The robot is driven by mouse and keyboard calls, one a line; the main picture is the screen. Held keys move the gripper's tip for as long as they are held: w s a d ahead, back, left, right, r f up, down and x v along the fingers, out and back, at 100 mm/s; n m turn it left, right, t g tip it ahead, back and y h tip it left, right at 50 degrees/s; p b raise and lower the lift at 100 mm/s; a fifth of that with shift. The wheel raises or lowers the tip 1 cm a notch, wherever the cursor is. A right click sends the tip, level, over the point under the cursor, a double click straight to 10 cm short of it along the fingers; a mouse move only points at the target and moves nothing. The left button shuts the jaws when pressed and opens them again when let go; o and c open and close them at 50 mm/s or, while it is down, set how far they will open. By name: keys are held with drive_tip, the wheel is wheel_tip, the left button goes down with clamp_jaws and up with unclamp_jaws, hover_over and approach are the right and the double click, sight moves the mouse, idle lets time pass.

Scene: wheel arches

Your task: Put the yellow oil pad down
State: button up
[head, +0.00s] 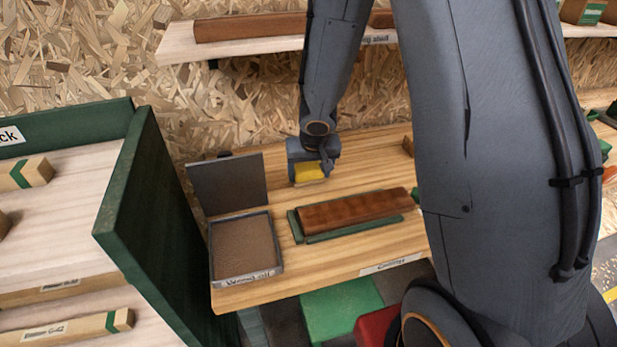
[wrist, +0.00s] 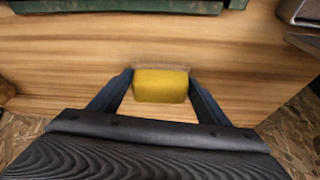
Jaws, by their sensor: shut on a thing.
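My gripper (head: 312,170) is over the back of the wooden counter (head: 350,266), near the chipboard wall. It is shut on the yellow oil pad (head: 311,173), a small yellow block. In the wrist view the yellow oil pad (wrist: 161,86) sits between the two dark fingers of my gripper (wrist: 160,92). Bare wood shows around it. A thin tan strip shows along the pad's far edge. I cannot tell whether the pad touches the counter or hangs just above it.
A reddish-brown wooden block (head: 355,209) lies on a green tray (head: 296,227) in front of my gripper. An open grey box (head: 280,262) with its lid up stands to the left. A green panel (head: 150,220) is farther left. A shelf (head: 250,45) hangs above.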

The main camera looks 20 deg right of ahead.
drive_tip(key=shift+w+f, duration=0.15)
drive_tip(key=shift+f, duration=0.1)
drive_tip(key=shift+f, duration=0.15)
drive_tip(key=o, duration=1.4)
drive_tip(key=p+v, duration=0.8)
drive_tip(key=v, duration=0.4)
drive_tip(key=s+r+g, duration=0.1)
drive_tip(key=s+r, duration=0.3)
drive_tip(key=s, duration=0.4)
drive_tip(key=s+r+n+g, duration=0.1)
drive_tip(key=s+r, duration=0.4)
drive_tip(key=s, duration=0.3)
drive_tip(key=shift+d, duration=0.25)
